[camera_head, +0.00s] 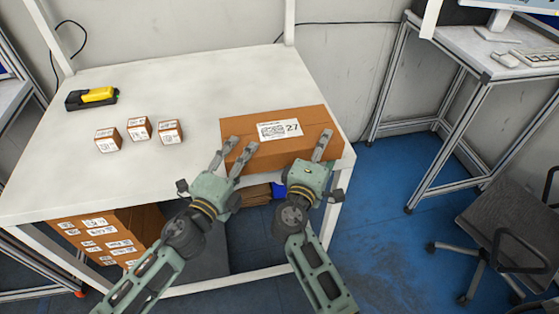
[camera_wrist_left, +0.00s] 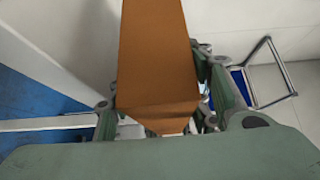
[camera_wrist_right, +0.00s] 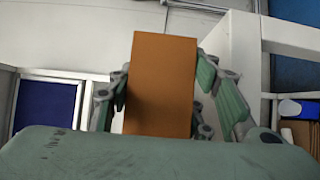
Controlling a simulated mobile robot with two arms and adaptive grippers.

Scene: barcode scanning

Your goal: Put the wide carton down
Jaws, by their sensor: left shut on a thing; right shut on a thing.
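The wide carton (camera_head: 300,150) is a brown box with a white label marked 27 on its top. It is at the right end of the white table (camera_head: 200,80) in the head view. My left gripper (camera_head: 235,150) is shut on the carton's left part, and my right gripper (camera_head: 316,152) is shut on its right part. The carton fills the space between the fingers in the left wrist view (camera_wrist_left: 155,60) and the right wrist view (camera_wrist_right: 160,85). Whether its underside touches the table cannot be told.
Three small labelled boxes (camera_head: 139,130) and a yellow and black scanner (camera_head: 92,97) are on the table's left half. Labelled cartons (camera_head: 100,238) are below the tabletop. A desk with a keyboard (camera_head: 528,59) and a chair (camera_head: 510,215) are at the right. The table's middle is clear.

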